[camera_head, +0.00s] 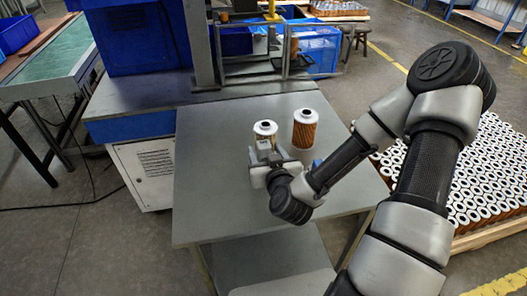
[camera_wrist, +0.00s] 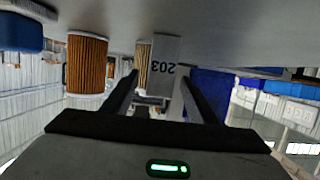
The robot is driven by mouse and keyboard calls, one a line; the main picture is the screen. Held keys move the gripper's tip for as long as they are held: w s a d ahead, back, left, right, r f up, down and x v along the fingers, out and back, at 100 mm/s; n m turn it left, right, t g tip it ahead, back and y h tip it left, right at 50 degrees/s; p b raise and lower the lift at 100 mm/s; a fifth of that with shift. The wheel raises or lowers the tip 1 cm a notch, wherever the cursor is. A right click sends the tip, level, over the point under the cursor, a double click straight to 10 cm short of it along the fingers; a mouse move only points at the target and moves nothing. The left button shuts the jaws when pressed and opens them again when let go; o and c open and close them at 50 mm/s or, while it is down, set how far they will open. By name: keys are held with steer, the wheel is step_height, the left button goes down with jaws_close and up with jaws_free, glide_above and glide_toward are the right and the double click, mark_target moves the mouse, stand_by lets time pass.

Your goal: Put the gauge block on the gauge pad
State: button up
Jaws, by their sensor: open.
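The gauge block appears to be the grey upright block (camera_wrist: 166,55) marked "203", upside down in the wrist view. In the head view a light grey block (camera_head: 264,145) shows just beyond the jaws. My gripper (camera_head: 274,160) is low over the table, and its fingers (camera_wrist: 157,88) are open around the block, which sits nearer the right finger in the wrist view. A blue piece (camera_head: 317,163), partly hidden behind my arm, also shows at the wrist view's upper left (camera_wrist: 20,32); it may be the gauge pad, but I cannot tell for sure.
The grey table (camera_head: 215,205) is clear at left and front. A metal frame stands at the back; a pallet of cartridges (camera_head: 480,180) lies right.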

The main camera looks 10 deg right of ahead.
jaws_close()
steer(key=shift+r, duration=0.1)
step_height(320, 180, up, 18)
steer(key=w+p, duration=0.1)
steer(key=p, duration=1.5)
stand_by(0.5)
